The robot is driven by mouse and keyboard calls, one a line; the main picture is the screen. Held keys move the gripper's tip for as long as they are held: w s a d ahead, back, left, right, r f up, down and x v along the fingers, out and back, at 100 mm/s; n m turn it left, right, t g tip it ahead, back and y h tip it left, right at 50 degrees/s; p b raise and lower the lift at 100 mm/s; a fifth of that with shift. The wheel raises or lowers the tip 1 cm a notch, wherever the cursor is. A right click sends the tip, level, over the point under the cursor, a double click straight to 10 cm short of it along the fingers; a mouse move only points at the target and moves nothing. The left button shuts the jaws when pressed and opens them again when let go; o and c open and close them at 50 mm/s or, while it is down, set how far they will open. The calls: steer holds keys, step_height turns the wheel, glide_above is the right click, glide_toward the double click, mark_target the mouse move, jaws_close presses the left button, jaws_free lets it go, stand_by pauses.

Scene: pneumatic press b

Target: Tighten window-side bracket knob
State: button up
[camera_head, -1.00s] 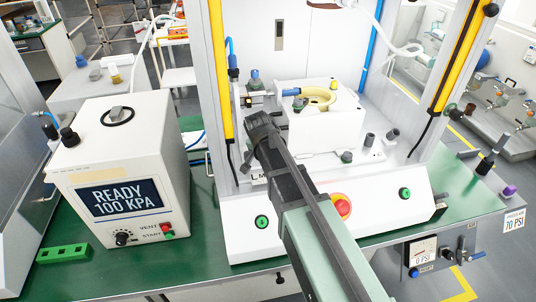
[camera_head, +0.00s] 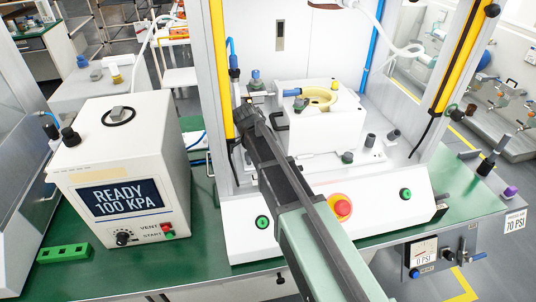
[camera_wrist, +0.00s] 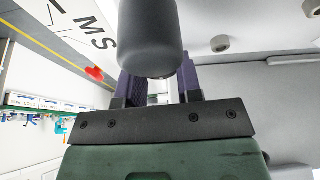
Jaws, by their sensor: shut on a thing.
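My gripper (camera_head: 248,112) reaches up and left over the press base, its tip beside the left yellow-striped upright. In the wrist view, a dark grey, rounded cylinder (camera_wrist: 150,38), which looks like a knob, stands in front of my gripper's purple fingers (camera_wrist: 158,86). My gripper is shut on this dark knob. The knob covers much of the fingers, so the contact is partly hidden. In the head view my own arm hides the knob, and I cannot tell its bracket or how tight it is.
The white press fixture (camera_head: 315,130) with a yellowish ring (camera_head: 317,98) stands right of my gripper. A red stop button (camera_head: 341,207) sits on the front panel beside my arm. A white READY box (camera_head: 122,170) stands left. Yellow-striped uprights flank the press.

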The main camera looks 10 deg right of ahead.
steer(key=shift+w+m+g, duration=0.1)
steer(key=shift+m+g, duration=0.2)
steer(key=shift+m, duration=0.3)
steer(key=o, duration=0.9)
steer(key=shift+o, duration=0.2)
